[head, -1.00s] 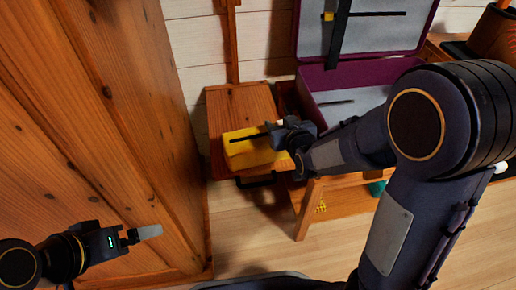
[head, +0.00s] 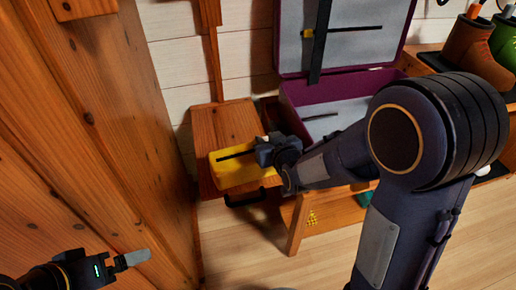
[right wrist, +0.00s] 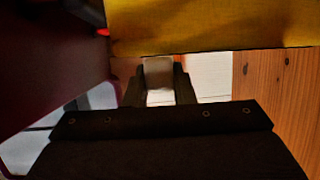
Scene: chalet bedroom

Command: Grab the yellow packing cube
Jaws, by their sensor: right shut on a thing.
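The yellow packing cube (head: 232,175) is at the front of a small wooden stand in the head view. A dark strip runs along its upper side. My right gripper (head: 258,155) is at the cube's right end, shut on it. In the right wrist view the cube (right wrist: 215,25) fills the top, beyond the right gripper (right wrist: 160,85). I cannot tell whether the cube rests on the stand or is just above it. My left gripper (head: 132,259) is at the lower left, away from the cube; its jaw opening does not show clearly.
The wooden stand (head: 217,125) has a dark handle at its front. An open purple suitcase (head: 290,92) lies on a wooden bench (head: 330,210) to the right. A large wooden panel (head: 90,130) rises on the left. Boots (head: 462,50) stand at the back right. Floor is clear in front.

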